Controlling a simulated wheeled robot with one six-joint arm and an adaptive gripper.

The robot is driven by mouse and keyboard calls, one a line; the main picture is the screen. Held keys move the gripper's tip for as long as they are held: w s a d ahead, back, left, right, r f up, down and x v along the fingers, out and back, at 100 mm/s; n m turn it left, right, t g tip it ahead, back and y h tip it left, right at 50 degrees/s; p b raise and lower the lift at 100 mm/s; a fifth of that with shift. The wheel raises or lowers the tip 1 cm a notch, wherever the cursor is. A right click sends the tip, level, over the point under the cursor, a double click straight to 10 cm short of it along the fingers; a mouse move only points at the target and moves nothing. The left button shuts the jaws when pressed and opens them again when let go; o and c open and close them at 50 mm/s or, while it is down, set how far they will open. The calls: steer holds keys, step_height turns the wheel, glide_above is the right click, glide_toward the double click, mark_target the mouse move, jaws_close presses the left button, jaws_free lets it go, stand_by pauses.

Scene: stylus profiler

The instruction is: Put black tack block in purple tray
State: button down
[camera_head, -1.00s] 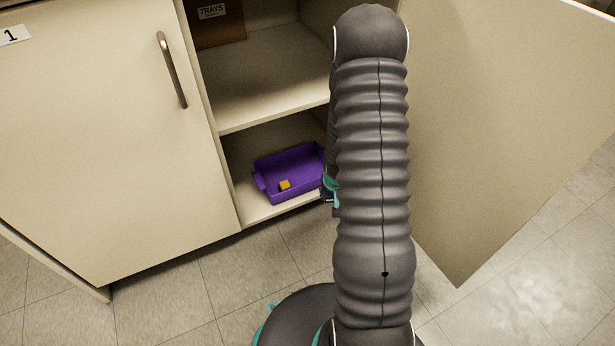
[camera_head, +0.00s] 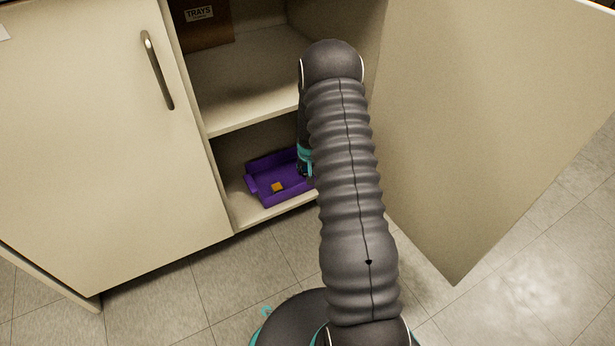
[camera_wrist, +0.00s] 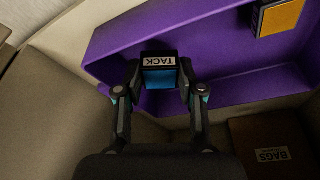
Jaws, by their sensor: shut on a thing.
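The purple tray (camera_head: 266,198) sits on the lower shelf of the open cabinet; it also fills much of the wrist view (camera_wrist: 120,45). My gripper (camera_wrist: 160,80) is shut on the black tack block (camera_wrist: 159,58), which has a white "TACK" label and a blue face. In the wrist view the block shows against the tray's inside; I cannot tell whether it touches the tray. In the head view my arm hides the block and most of my gripper.
A yellow-faced block (camera_head: 278,187) lies in the tray. A box marked "BAGS" (camera_wrist: 275,140) shows in the wrist view. A brown box marked "TRAYS" (camera_head: 205,32) stands on the upper shelf. The open door (camera_head: 470,130) is on the right, the closed door (camera_head: 100,130) on the left.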

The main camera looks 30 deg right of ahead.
steer(key=shift+f, duration=1.8)
steer(key=shift+f+b, duration=0.1)
steer(key=shift+b, duration=0.3)
steer(key=c, duration=0.7)
jaws_free()
steer(key=p+v, duration=0.2)
steer(key=v, duration=1)
steer(key=shift+r, duration=0.2)
